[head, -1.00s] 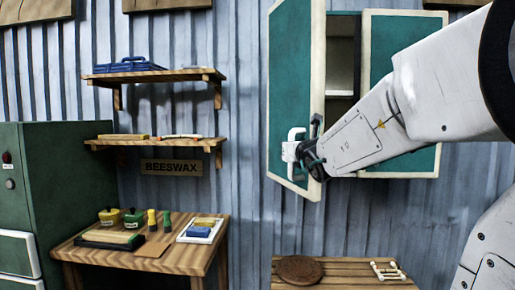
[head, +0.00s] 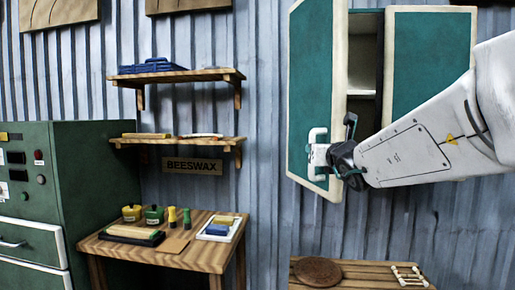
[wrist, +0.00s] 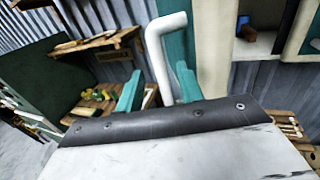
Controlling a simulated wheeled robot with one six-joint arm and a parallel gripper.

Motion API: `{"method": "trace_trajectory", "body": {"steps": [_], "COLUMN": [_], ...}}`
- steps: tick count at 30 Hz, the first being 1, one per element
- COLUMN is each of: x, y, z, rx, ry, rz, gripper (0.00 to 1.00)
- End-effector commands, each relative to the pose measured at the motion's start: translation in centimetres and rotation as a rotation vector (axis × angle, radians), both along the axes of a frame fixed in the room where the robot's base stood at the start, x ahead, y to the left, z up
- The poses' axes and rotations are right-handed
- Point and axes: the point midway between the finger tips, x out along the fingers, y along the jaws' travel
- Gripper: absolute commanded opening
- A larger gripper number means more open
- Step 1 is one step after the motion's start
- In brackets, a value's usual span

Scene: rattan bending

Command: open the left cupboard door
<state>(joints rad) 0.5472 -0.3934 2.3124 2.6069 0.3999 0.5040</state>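The left cupboard door (head: 312,85), green with a pale frame, stands swung out from the cupboard, partly open. Its white handle (head: 317,150) is on its lower part. My gripper (head: 333,155) is at this handle, reaching in from the right. In the wrist view the handle (wrist: 166,50) rises between my two green fingertips (wrist: 158,88). The fingers are apart, with a visible gap between the left finger and the handle. The right finger is close to the handle; I cannot tell if they touch. The right cupboard door (head: 432,60) looks shut, partly hidden by my arm.
The cupboard interior (head: 365,60) shows a pale shelf. Wall shelves (head: 190,140) and a wooden table (head: 205,253) with small pots stand to the left. A low wooden bench (head: 350,275) with a round brown disc (head: 318,271) is below the cupboard.

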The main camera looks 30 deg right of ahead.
Motion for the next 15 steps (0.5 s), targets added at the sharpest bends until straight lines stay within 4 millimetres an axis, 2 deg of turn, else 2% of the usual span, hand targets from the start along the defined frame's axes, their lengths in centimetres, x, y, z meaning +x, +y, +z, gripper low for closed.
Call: {"method": "trace_trajectory", "body": {"steps": [3,6,15], "x": [-1.5,-2.2,-2.5], "y": [0.5,0.8,0.9], "z": [0.1,0.0,0.0], "rx": [-0.001,0.000,0.001], "ry": [-0.002,-0.001,0.000], "rz": [0.000,0.000,0.000], "gripper": [0.37,0.37,0.37]}}
